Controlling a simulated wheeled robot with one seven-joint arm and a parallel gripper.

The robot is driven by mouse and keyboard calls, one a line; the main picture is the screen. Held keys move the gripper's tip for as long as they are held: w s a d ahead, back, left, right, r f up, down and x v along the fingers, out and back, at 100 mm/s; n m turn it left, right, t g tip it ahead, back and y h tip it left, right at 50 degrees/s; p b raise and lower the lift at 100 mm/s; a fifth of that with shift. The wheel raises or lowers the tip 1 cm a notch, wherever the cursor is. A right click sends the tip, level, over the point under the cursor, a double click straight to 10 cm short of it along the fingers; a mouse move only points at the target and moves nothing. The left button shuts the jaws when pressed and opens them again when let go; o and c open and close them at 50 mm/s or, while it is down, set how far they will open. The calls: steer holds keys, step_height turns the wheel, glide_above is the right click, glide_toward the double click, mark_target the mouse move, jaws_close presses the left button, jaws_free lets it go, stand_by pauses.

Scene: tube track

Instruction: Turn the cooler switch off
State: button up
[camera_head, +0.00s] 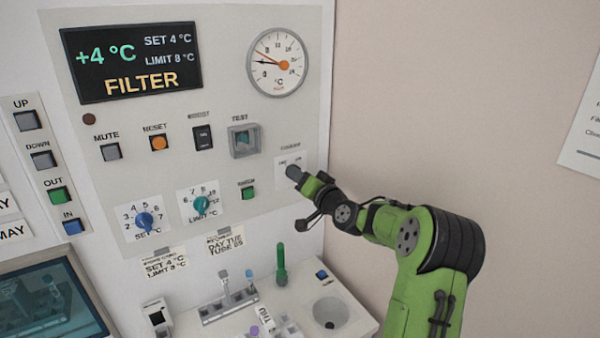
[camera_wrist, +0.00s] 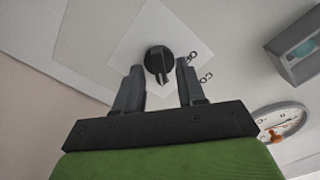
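The cooler switch is a round black knob (camera_wrist: 159,60) with a raised bar, on a white label plate (camera_head: 286,159) at the right of the panel. In the wrist view the lettering beside the knob is partly cut off and hard to read. My gripper (camera_head: 299,177) reaches the plate from the lower right and hides the knob in the head view. In the wrist view its two dark fingers are apart, one on each side of the knob's lower part. I cannot tell whether they touch it.
A framed test switch (camera_head: 244,140) and a round dial gauge (camera_head: 278,62) are left of and above the plate. A small green button (camera_head: 248,192) and two knobs sit lower left. Below, a bench (camera_head: 345,298) holds tubes and a rack.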

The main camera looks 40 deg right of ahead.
steer(key=shift+w, duration=0.25)
steer(key=shift+s, duration=0.1)
jaws_close()
steer(key=shift+f+b, duration=0.15)
steer(key=shift+b, duration=0.3)
steer(key=shift+a+n+b, duration=0.15)
steer(key=shift+n+b, duration=7.65)
steer(key=shift+b, duration=1.4)
steer(key=shift+n, duration=0.3)
